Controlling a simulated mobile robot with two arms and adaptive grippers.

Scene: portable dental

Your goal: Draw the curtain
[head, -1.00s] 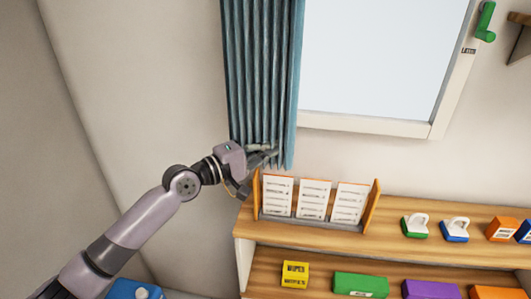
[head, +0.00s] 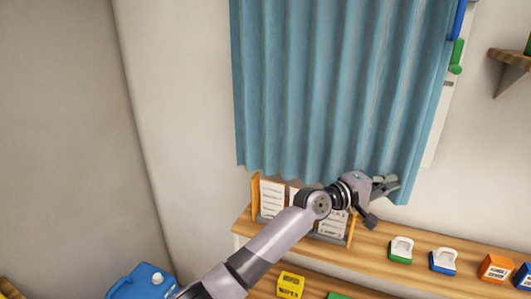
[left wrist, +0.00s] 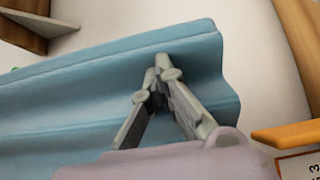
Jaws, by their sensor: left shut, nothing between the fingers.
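The blue-green curtain (head: 320,85) hangs spread across the window in the head view, and only a strip of the white frame (head: 433,135) shows at its right side. Its lower right corner hangs lowest. My left gripper (head: 390,185) is at that lower right part of the curtain, in front of the cloth. In the left wrist view the curtain (left wrist: 60,100) fills much of the picture behind my left gripper (left wrist: 160,70). Its fingertips are together, with no cloth seen between them. My right gripper is not in view.
A wooden shelf (head: 375,255) stands below the curtain. It holds a card rack (head: 256,197), partly behind my arm, white-handled items (head: 400,250) and an orange box (head: 496,268). A wall shelf (head: 510,60) is at upper right. A blue container (head: 140,282) stands at lower left.

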